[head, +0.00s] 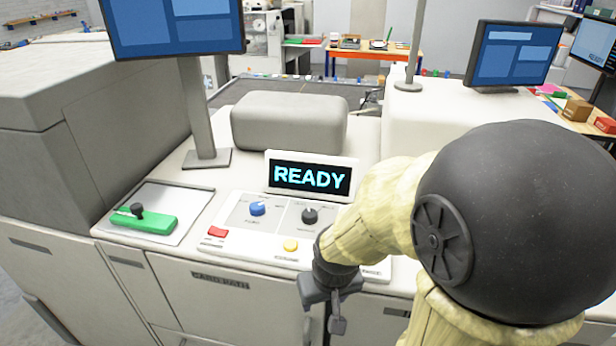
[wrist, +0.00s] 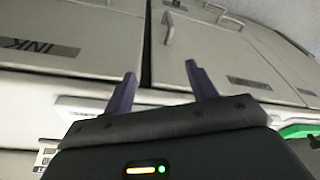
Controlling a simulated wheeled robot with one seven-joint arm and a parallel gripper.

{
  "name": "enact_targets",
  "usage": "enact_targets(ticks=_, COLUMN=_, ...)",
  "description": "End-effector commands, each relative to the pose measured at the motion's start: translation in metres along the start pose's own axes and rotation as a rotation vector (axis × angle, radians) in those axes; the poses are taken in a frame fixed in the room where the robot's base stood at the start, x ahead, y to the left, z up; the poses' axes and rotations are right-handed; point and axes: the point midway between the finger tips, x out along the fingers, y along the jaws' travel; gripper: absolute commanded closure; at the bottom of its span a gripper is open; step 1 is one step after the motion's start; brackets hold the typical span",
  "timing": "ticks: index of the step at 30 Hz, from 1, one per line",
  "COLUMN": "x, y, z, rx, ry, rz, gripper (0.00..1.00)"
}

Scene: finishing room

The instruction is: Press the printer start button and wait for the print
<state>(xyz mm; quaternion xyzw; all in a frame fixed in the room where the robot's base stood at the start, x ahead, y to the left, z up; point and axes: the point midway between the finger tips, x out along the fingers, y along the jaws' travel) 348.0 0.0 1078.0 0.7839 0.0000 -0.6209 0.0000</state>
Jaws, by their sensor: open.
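The printer's control panel (head: 235,242) lies on the machine's top. Its display (head: 311,177) reads READY in cyan. The panel has a red button (head: 217,232) at left, a yellow button (head: 290,246) near the middle, a blue knob (head: 257,208) and a black knob (head: 309,215). The button labels are too small to read, so I cannot tell which is the start button. My arm hides the panel's right part. My gripper (head: 322,324) is open and empty, in front of the panel's near edge. In the wrist view its fingers (wrist: 160,73) point toward the cabinet doors, with nothing between them.
A green lever block (head: 145,221) sits in a tray left of the panel. A grey rounded cover (head: 290,121) and a monitor post (head: 200,110) stand behind. Below are cabinet doors, one labelled INK (wrist: 38,46), with protruding handles (wrist: 168,28).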

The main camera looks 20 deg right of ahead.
Motion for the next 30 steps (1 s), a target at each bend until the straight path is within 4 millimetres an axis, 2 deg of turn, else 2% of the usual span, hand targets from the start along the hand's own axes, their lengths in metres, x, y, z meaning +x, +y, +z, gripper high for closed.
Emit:
enact_targets(ticks=1, x=0.0, y=0.0, z=0.0, rx=0.0, ry=0.0, rz=0.0, gripper=0.53)
enact_targets(ticks=8, x=0.0, y=0.0, z=0.0, rx=0.0, ry=0.0, rz=0.0, gripper=0.98)
enact_targets(ticks=9, x=0.0, y=0.0, z=0.0, rx=0.0, ry=0.0, rz=0.0, gripper=1.0)
enact_targets(ticks=30, x=0.0, y=0.0, z=0.0, rx=0.0, ry=0.0, rz=0.0, gripper=1.0)
